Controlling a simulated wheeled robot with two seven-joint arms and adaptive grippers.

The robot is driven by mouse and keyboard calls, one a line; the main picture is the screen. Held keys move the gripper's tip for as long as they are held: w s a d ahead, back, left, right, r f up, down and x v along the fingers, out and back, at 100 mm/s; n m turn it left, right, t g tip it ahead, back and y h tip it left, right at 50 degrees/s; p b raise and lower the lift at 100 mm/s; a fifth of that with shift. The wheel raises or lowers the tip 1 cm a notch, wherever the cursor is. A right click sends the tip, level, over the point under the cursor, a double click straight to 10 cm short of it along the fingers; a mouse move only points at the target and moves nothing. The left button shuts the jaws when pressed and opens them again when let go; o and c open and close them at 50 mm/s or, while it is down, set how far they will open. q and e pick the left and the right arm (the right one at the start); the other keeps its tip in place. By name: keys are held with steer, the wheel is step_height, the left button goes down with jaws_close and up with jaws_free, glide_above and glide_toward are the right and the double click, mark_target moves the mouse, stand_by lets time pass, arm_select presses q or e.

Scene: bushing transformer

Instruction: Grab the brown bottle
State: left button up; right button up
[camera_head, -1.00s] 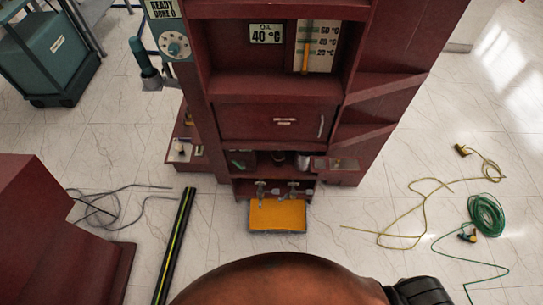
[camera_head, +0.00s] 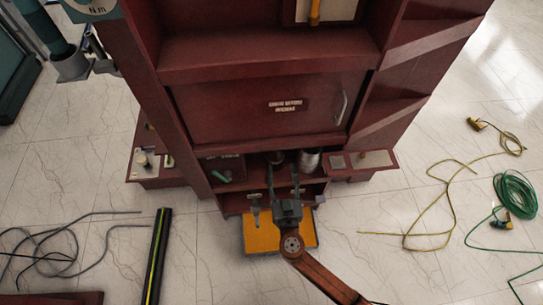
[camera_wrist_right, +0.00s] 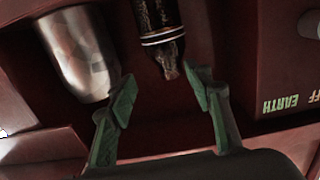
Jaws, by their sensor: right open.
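A dark brown bottle (camera_wrist_right: 160,25) with a pale ring shows at the top of the right wrist view, its narrow end toward my gripper. It is partly cut off by the frame edge. In the head view the bottle (camera_head: 277,158) is a small dark shape in the cabinet's low open shelf. My right gripper (camera_head: 283,168) reaches to the front of this shelf. Its green-grey fingers are spread and empty in the wrist view (camera_wrist_right: 160,88), with the bottle's end just beyond and between the tips, apart from them. My left gripper is not in view.
A metal cup (camera_wrist_right: 78,55) stands close beside the bottle, also in the head view (camera_head: 308,160). The dark red cabinet (camera_head: 240,60) encloses the shelf. A yellow tray (camera_head: 262,236) lies below, with a tap (camera_head: 255,212) above it. Cables lie on the floor at both sides.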

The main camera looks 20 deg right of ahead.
mark_target(276, 154)
steer(key=w, duration=0.2)
steer(key=shift+w+a+r, duration=0.1)
steer(key=shift+w+r, duration=0.25)
steer(key=shift+w, duration=0.05)
steer(key=x, duration=0.1)
steer(key=b+x, duration=0.1)
steer(key=x, duration=0.1)
steer(key=b+x, duration=0.1)
steer(key=x, duration=0.1)
steer(key=shift+w+a+r, duration=0.1)
steer(key=shift+w+r, duration=0.1)
steer(key=shift+r, duration=0.05)
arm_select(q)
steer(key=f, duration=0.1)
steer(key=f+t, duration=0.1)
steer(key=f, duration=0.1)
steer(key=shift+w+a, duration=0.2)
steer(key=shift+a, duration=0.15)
arm_select(e)
steer(key=shift+c, duration=0.6)
jaws_close()
